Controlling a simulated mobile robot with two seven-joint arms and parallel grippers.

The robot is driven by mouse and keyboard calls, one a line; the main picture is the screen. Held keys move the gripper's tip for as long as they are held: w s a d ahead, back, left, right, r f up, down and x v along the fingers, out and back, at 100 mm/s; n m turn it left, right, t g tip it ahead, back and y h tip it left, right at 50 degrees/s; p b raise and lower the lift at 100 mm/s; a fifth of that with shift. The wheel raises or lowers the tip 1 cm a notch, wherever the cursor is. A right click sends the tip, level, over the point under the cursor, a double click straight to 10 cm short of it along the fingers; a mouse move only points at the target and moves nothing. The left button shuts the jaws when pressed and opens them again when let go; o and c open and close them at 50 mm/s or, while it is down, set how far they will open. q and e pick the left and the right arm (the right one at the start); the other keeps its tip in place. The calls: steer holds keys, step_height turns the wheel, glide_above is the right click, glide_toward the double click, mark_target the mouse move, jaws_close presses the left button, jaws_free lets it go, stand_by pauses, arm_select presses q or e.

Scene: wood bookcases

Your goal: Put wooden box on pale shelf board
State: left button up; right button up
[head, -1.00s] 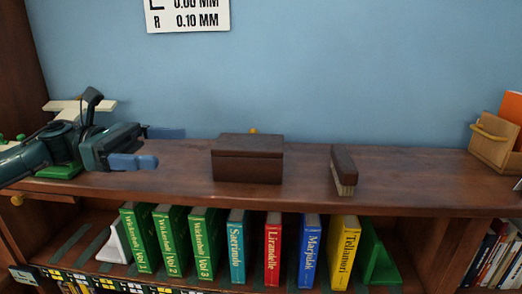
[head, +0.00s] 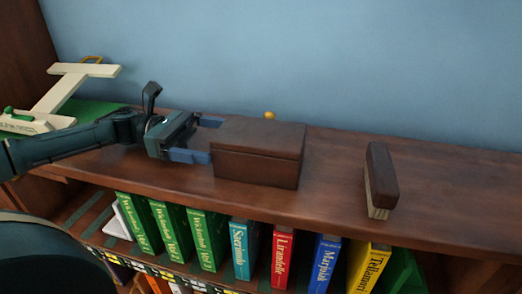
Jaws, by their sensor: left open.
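The wooden box (head: 258,165), dark brown with a lid seam, sits on the dark brown top of the bookcase (head: 335,190). My left gripper (head: 211,139) is open at the left end of the box. Its blue fingers point right; the near fingertip is at the box's left edge, and the far one shows by its back left corner. I cannot tell whether they touch the box. I cannot make out a pale shelf board in this view. My right gripper is not in view.
A brush with pale bristles (head: 380,183) stands right of the box. A cream stand (head: 68,88) and a green mat (head: 92,114) are at the left. A small yellow knob (head: 270,115) shows behind the box. Several upright books (head: 282,257) fill the shelf below.

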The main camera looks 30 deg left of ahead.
mark_target(261, 153)
arm_select(q)
steer(key=shift+w+d+r, duration=0.15)
steer(key=shift+d, duration=0.55)
steer(key=p+x, duration=0.1)
steer(key=x, duration=0.1)
steer(key=p+x, duration=0.2)
steer(key=x, duration=0.1)
steer(key=shift+d+r, duration=0.1)
steer(key=shift+r, duration=0.1)
steer(key=shift+w+d+f, duration=0.1)
steer(key=shift+d, duration=0.25)
steer(key=shift+d+f, duration=0.15)
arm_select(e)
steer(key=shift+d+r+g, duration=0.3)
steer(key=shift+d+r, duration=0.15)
arm_select(q)
steer(key=shift+c, duration=0.4)
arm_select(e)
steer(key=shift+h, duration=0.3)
arm_select(q)
steer(key=c, duration=0.9)
steer(key=shift+w, duration=0.1)
steer(key=shift+c, duration=0.7)
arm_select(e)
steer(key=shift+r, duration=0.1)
